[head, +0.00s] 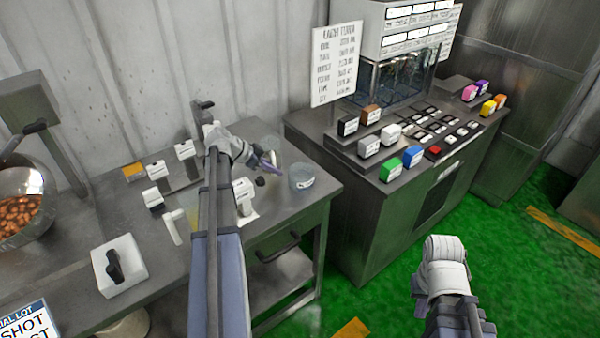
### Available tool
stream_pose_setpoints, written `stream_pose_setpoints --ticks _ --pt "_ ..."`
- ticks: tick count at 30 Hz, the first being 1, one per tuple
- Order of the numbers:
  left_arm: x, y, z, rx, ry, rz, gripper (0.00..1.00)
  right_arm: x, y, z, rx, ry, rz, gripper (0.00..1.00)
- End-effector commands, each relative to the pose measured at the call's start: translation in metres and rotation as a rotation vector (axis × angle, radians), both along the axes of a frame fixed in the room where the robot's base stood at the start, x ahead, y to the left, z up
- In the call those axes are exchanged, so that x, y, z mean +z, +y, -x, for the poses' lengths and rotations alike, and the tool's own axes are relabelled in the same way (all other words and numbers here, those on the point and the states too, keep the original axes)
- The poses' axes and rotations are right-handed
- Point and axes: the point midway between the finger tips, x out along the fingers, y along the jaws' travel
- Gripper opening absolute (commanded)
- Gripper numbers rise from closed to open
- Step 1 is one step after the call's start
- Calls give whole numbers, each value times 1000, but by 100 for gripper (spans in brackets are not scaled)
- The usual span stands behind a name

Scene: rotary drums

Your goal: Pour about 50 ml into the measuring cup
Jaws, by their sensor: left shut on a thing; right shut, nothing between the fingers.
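The measuring cup (301,178) is a clear, pale cup standing near the right end of the grey bench. My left gripper (266,160) is just left of the cup, above the bench. It is shut on a see-through thing (271,149), whose outline and contents are hard to make out. I cannot tell whether any liquid is in the cup. My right gripper (430,285) is shut and empty, low over the green floor, away from the bench.
White labelled holders (185,150) and a white box with a black lever (118,264) stand on the bench. A metal drum (28,180) with brown pieces is at the left.

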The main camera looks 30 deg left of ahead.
Motion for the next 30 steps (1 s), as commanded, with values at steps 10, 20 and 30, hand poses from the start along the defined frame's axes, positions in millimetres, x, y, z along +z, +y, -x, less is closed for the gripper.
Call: stream_pose_setpoints --ticks 10,20,30 --pt "-9 -7 -1 -2 21 -106 0 2 0 0 0 0 0 0" --pt "-17 -18 -2 -2 66 -309 0 11 0 0 0 0 0 0" --pt "-3 -29 -5 -2 112 -525 0 34 0 0 0 0 0 0"
